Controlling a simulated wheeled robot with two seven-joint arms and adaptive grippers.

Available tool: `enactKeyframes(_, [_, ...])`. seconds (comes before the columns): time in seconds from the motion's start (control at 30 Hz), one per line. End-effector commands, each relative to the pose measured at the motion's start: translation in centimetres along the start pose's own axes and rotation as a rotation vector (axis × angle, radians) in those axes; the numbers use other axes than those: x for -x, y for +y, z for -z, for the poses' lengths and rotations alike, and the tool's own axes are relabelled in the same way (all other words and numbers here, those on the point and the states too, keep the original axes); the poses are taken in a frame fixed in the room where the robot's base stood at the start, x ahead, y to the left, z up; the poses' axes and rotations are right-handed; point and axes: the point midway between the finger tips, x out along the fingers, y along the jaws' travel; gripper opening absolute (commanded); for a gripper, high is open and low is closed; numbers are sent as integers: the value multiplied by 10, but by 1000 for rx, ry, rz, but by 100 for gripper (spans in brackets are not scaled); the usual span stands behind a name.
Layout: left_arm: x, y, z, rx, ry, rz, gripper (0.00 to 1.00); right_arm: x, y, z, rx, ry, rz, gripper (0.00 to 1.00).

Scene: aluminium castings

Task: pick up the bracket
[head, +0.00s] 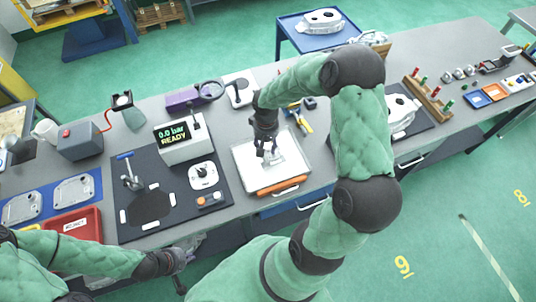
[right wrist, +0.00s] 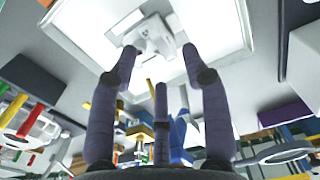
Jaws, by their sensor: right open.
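The bracket, a small pale casting (right wrist: 155,37), lies on a bright white panel with a frame (right wrist: 222,12) in the right wrist view. In the head view this panel (head: 294,172) is on the bench, and the bracket is hard to make out against it, partly behind my gripper. My right gripper (head: 267,152) points down over the panel. In the right wrist view its fingers (right wrist: 160,58) are spread, with the bracket beyond and between the tips; I cannot tell whether they touch it. My left gripper (head: 183,258) is low by the bench's front edge, away from the bracket; its fingers are unclear.
An orange-handled tool (head: 283,187) lies along the panel's front edge. A dark mat with a pressure tester (head: 185,143) is to the left. A red bin (head: 80,226) is at front left. A wooden peg rack (head: 428,98) stands to the right.

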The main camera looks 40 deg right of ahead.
Motion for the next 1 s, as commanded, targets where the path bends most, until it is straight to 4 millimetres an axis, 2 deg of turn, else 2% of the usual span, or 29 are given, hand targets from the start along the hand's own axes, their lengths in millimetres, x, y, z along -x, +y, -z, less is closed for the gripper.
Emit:
enactKeyframes(0.17, [-1, 0, 0, 0, 0, 0, 0, -12, -2, -1, 2, -4, 0, 48])
enactKeyframes(0.43, [-4, -1, 0, 0, 0, 0, 0, -48, -3, -1, 0, -3, 0, 48])
enactKeyframes(0.7, [-3, -1, 0, 0, 0, 0, 0, -52, -4, 0, 1, 0, 0, 48])
enactKeyframes(0.87, [-3, -1, 0, 0, 0, 0, 0, -52, -4, 0, 1, 0, 0, 3])
enactKeyframes(1.0, [-3, -1, 0, 0, 0, 0, 0, -52, -4, 0, 1, 0, 0, 0])
